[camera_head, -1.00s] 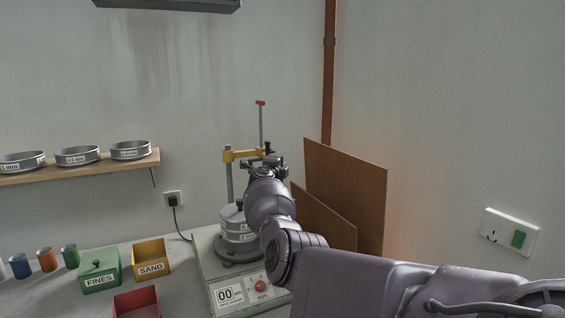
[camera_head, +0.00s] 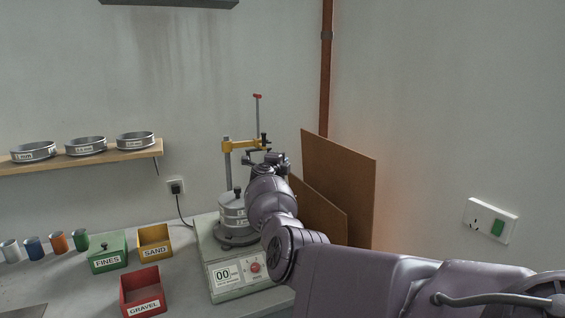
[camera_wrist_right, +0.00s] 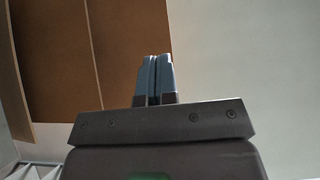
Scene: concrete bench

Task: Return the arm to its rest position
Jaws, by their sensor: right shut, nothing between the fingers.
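My right arm (camera_head: 390,283) reaches in from the lower right of the head view. Its forearm rises in front of the sieve shaker (camera_head: 228,262). My right gripper (camera_wrist_right: 154,72) shows in the right wrist view with its two blue-grey fingers side by side, shut and empty. The brown boards and pale wall lie beyond the fingers there. In the head view the gripper is mostly hidden behind the wrist links. My left gripper is not in view.
The shaker holds a sieve stack (camera_head: 232,212) under a yellow clamp (camera_head: 245,144). Brown boards (camera_head: 340,180) lean behind my arm. A green FINES box (camera_head: 107,256), yellow SAND box (camera_head: 155,246), red GRAVEL box (camera_head: 142,290) and several small cups stand left. A shelf (camera_head: 90,160) holds sieves.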

